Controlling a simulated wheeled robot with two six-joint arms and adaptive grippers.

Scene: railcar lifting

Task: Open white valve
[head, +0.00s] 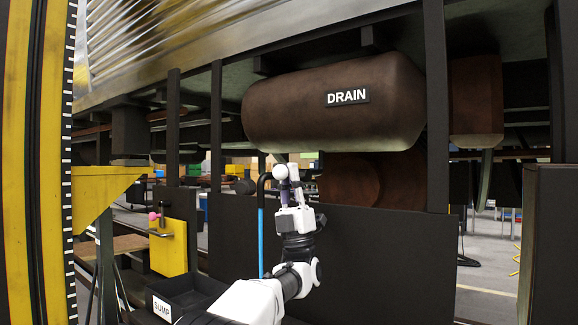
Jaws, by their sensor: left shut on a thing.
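A brown tank (300,115) labelled DRAIN hangs under the railcar. Below it, a rounded white valve part (280,172) shows beside a bent black pipe. My left gripper (288,177) reaches up from the bottom middle to this spot, with its fingers closed around the white valve part. My right gripper is not in view.
A blue pipe (261,240) runs down left of my wrist. A black tray (190,293) labelled SUMP sits lower left. A yellow box (169,247) with a pink-knobbed handle (154,216) stands behind it. Dark posts (436,110) and a dark panel (385,260) bound the right.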

